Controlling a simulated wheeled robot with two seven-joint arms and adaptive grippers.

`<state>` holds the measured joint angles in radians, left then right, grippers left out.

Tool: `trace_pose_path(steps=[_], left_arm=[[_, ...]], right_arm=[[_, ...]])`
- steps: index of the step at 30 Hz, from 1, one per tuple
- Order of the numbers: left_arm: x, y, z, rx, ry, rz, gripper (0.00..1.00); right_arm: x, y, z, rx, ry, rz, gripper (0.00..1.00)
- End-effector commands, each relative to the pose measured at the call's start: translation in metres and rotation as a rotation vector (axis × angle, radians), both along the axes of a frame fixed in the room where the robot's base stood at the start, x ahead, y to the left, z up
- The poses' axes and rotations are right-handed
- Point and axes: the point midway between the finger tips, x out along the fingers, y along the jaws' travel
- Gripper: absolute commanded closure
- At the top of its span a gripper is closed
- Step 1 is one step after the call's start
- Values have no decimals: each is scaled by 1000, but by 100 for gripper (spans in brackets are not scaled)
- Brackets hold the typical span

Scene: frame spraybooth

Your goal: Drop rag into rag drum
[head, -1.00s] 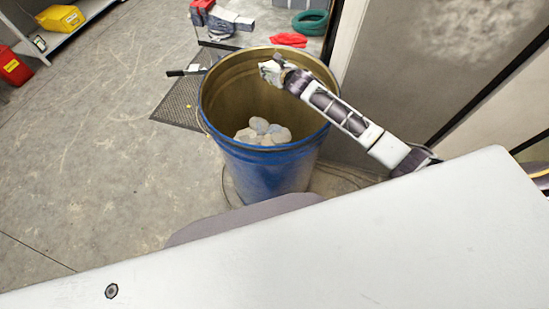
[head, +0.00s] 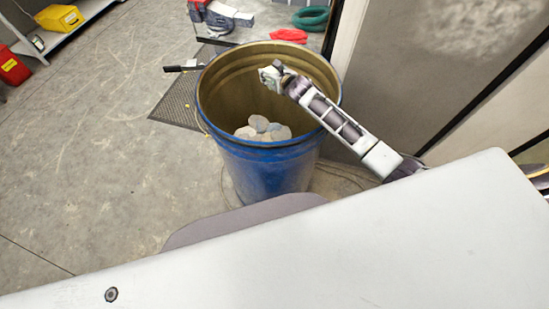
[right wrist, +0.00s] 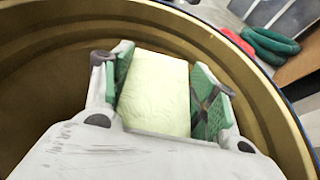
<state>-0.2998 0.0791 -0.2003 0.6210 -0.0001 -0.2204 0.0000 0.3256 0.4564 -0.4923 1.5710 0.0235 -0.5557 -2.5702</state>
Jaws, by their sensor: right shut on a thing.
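The rag drum (head: 265,165) is a blue open-topped drum with a yellowish inside, standing on the floor. Several pale, crumpled lumps (head: 262,128) lie inside it. My right gripper (head: 270,74) is over the drum's mouth, near the rear of the opening. In the right wrist view its green-padded fingers (right wrist: 158,95) are shut on a pale yellow rag (right wrist: 153,90), with the drum's inner wall (right wrist: 60,50) around them. In the head view the rag is too small to make out clearly. My left gripper is not in view.
A grey wall panel (head: 420,60) stands close to the drum's right. Behind it are a red cloth (head: 289,35) and a green coil (head: 311,18) on the floor. A dark mesh mat (head: 182,104) lies left of the drum.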

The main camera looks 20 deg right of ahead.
Motion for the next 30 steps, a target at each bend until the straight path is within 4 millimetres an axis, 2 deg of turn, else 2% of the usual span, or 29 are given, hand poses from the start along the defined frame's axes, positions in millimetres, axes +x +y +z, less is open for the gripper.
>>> trace_pose_path(steps=[15,16,21,30], left_arm=[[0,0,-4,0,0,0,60],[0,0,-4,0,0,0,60],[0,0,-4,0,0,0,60],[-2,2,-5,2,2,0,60]], right_arm=[[0,0,-3,0,0,0,62],[0,0,-4,0,0,0,39],[0,0,-4,0,0,0,17],[0,0,-4,0,0,0,16]])
